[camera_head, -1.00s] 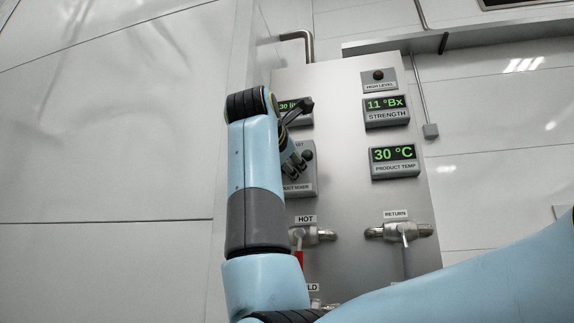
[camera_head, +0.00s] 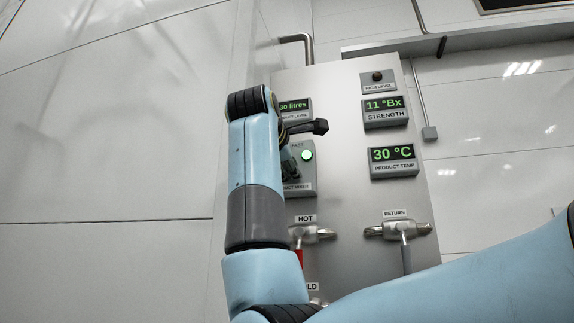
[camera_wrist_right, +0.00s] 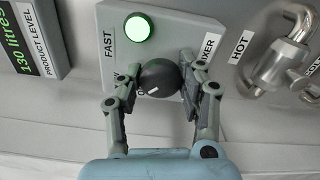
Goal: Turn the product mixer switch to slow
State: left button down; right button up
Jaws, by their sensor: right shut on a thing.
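The product mixer box (camera_head: 301,186) is a grey panel on the steel cabinet, partly hidden by my right arm in the head view. It also shows in the wrist view (camera_wrist_right: 172,29), with its lit green lamp (camera_wrist_right: 138,28) and a FAST label. The dark round switch knob (camera_wrist_right: 160,73) sits between the fingers of my right gripper (camera_wrist_right: 160,80), which is shut on it. A short white mark is on the knob's lower part; lettering beside it is mostly covered. In the head view my right gripper (camera_head: 291,163) is largely behind its wrist. My left gripper is not in view.
HOT (camera_head: 312,234) and RETURN (camera_head: 398,231) valves stick out below the displays. The product level display (camera_head: 296,106) is above the mixer box; strength (camera_head: 386,113) and temperature (camera_head: 394,161) displays are to the right. Bare wall lies left of the cabinet.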

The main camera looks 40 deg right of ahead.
jog(key=shift+f, duration=0.15)
jog(key=o, duration=1.2)
jog(key=v, duration=0.7)
jog(key=shift+s+a, duration=0.2)
jog(key=shift+s, duration=0.05)
